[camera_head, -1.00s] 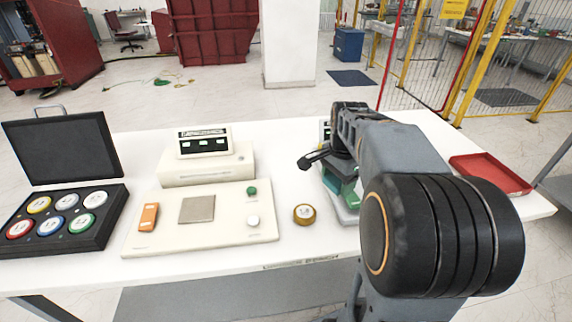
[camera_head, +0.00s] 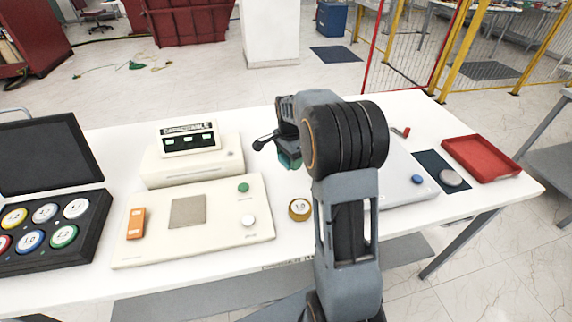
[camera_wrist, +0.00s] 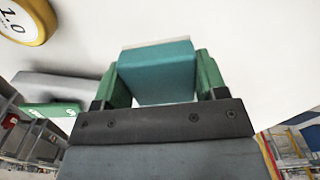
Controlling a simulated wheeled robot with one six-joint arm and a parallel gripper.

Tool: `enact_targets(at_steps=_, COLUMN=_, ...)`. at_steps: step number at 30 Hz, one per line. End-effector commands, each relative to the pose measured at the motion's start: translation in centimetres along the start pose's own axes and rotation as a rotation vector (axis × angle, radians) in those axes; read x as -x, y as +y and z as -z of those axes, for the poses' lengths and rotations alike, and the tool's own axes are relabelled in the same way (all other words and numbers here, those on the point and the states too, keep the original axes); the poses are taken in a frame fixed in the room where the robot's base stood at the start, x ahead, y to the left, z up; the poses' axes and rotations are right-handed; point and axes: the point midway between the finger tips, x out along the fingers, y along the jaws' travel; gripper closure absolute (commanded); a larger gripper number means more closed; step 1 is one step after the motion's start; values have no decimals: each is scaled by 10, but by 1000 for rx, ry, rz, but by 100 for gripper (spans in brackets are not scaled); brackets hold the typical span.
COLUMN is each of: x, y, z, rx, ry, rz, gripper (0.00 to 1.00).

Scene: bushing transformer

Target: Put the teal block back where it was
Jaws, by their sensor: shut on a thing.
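My gripper (camera_wrist: 155,85) is shut on the teal block (camera_wrist: 158,68) in the wrist view, with a green finger on each side of it. In the head view my gripper (camera_head: 290,160) is held over the table, right of the cream panel, and mostly hidden by my arm. Only a little teal-green shows there. The cream panel (camera_head: 150,250) carries an orange block (camera_head: 136,224), a grey square (camera_head: 187,212), a green button and a white button. The wrist view shows white surface beyond the block.
A brass-coloured round weight (camera_head: 300,209) stands just left of my arm. A black case (camera_head: 90,238) of coloured weights is at left. A cream display unit (camera_head: 190,155) stands behind the panel. At right are a grey device (camera_head: 405,185) and a red tray (camera_head: 481,158).

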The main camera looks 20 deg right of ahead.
Motion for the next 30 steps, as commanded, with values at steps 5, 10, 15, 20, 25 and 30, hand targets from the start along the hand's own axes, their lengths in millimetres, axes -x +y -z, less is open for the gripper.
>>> enact_targets(at_steps=5, x=-10, y=-10, z=-1, rx=2, ry=0, rz=0, gripper=57)
enact_targets(at_steps=10, x=-16, y=-14, z=-2, rx=2, ry=0, rz=0, gripper=57)
enact_targets(at_steps=15, x=-35, y=-16, z=-2, rx=2, ry=-2, rz=-3, gripper=57)
enact_targets(at_steps=20, x=-49, y=-16, z=-2, rx=2, ry=0, rz=0, gripper=57)
enact_targets(at_steps=25, x=-49, y=-16, z=-2, rx=2, ry=1, rz=1, gripper=57)
enact_targets(at_steps=30, x=-52, y=-16, z=-2, rx=2, ry=0, rz=1, gripper=57)
